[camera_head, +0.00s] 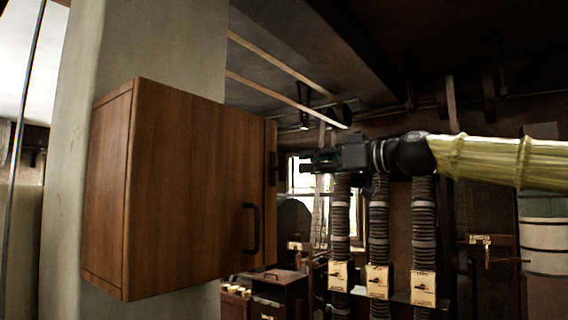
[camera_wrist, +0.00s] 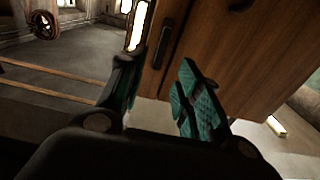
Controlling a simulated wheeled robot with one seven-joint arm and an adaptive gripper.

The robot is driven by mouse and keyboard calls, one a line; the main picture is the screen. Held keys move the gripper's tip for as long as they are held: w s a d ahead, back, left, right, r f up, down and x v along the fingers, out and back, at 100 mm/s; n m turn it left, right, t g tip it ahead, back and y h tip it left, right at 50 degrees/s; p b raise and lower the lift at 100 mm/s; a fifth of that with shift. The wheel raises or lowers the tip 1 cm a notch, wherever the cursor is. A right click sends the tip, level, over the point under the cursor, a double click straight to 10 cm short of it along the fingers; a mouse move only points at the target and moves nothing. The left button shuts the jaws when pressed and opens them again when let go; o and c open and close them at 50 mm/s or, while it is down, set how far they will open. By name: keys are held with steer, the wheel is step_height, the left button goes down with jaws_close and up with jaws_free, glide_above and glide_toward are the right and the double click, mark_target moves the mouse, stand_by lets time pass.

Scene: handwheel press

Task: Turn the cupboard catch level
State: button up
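The brown wooden cupboard (camera_head: 180,190) is fixed to a pale pillar, with its door closed and a black bar handle (camera_head: 252,229) on it. The catch (camera_head: 274,167) is a small dark piece at the cupboard's right edge and looks upright. In the wrist view the catch (camera_wrist: 160,43) is a dark long bar running along the door edge, not across it. My gripper (camera_head: 306,165) is just right of the catch. In the wrist view its teal-padded fingers (camera_wrist: 158,82) are apart with nothing between them, and the catch lies beyond the tips. No contact shows.
The pillar (camera_head: 70,150) stands behind the cupboard. Ribbed hoses (camera_head: 379,235) with pale boxes hang in the background below my arm. In the wrist view a spoked handwheel (camera_wrist: 44,24) shows far off at top left.

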mark_target(286, 165)
steer(key=p+x, duration=0.4)
steer(key=x, duration=0.3)
steer(key=shift+w+a+r, duration=0.1)
steer(key=shift+w+a, duration=0.15)
steer(key=shift+a, duration=0.05)
steer(key=shift+x, duration=0.75)
jaws_close()
